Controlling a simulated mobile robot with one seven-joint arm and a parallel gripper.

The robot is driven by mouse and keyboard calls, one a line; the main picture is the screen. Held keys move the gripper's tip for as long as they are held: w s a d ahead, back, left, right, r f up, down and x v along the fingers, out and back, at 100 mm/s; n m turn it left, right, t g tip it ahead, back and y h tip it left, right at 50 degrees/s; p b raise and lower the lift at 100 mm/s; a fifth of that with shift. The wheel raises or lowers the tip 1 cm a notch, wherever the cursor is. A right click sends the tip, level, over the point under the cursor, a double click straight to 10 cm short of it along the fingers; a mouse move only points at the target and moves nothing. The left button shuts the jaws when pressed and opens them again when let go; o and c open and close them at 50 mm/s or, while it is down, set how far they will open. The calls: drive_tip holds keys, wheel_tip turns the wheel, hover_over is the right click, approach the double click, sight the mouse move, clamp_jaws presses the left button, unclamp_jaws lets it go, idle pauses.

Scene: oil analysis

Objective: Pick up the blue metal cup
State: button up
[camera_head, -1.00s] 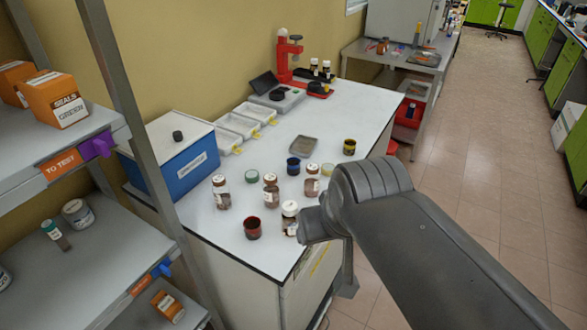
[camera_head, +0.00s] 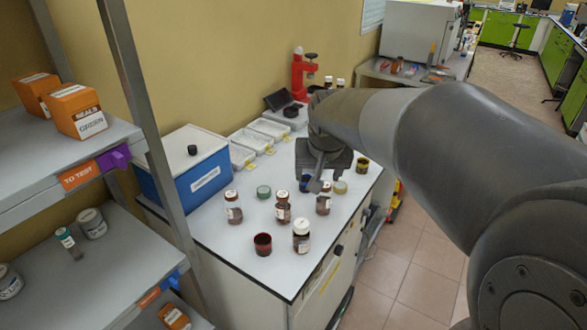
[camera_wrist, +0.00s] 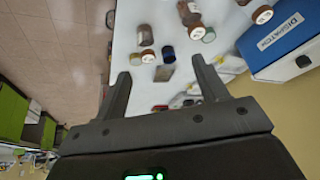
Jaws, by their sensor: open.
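The blue metal cup (camera_head: 303,184) stands on the white table in the head view, partly hidden behind my gripper (camera_head: 317,184). In the wrist view the dark blue cup (camera_wrist: 168,54) lies between my open fingers (camera_wrist: 160,66) as seen in the picture, beyond their tips. My gripper is open and empty, above the table; nothing is between the fingers.
Brown bottles (camera_head: 283,207) and a dark red cup (camera_head: 262,244) stand near the cup. A green lid (camera_head: 264,192) and a yellow-and-black cup (camera_head: 362,165) are close by. A blue box (camera_head: 185,170) is at the left, beside a shelf post (camera_head: 150,150).

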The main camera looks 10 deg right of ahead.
drive_tip(key=w+d+f+m, duration=0.1)
drive_tip(key=w+f, duration=0.5)
drive_tip(key=w, duration=0.6)
drive_tip(key=h, duration=0.1)
approach(306, 181)
drive_tip(key=shift+m+g, duration=0.3)
drive_tip(key=shift+g, duration=0.1)
drive_tip(key=x, duration=0.8)
drive_tip(key=shift+s+a+f, duration=0.15)
drive_tip(key=shift+s, duration=0.05)
drive_tip(key=shift+c, duration=0.5)
drive_tip(key=c, duration=1)
drive_tip(key=shift+o, duration=0.2)
